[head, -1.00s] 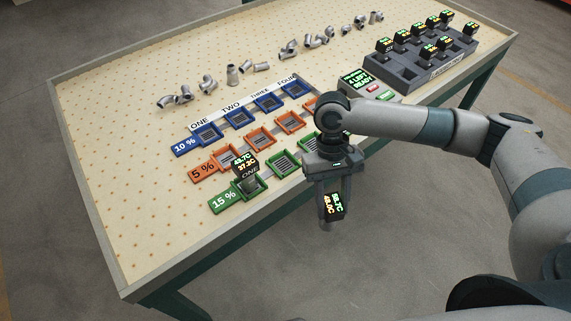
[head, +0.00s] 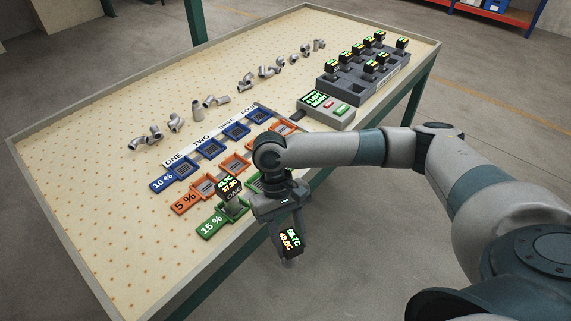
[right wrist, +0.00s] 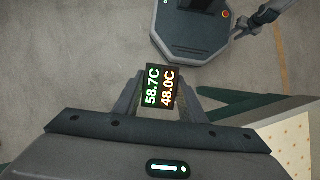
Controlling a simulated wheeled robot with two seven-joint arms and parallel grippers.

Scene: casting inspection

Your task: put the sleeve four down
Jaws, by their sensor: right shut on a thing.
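My right gripper (head: 283,222) is shut on a dark sleeve (head: 291,241) with a lit display. The sleeve hangs tilted in the air, beyond the table's front edge. In the right wrist view the sleeve (right wrist: 160,88) sits between the two fingers and reads 58.7C and 48.0C. No number label shows on it. Another sleeve (head: 230,188), marked ONE, stands in the first green tray of the 15 % row (head: 212,223). My right arm hides most of the other green trays. Column labels ONE to FOUR (head: 202,140) run along the back. My left gripper is not in view.
Blue trays (head: 186,168) and orange trays (head: 203,187) form the rows behind. A control box (head: 327,104) with a green screen stands right of them. A grey rack (head: 333,88) holds several sleeves. Several metal pipe fittings (head: 197,110) lie farther back. The table's left part is clear.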

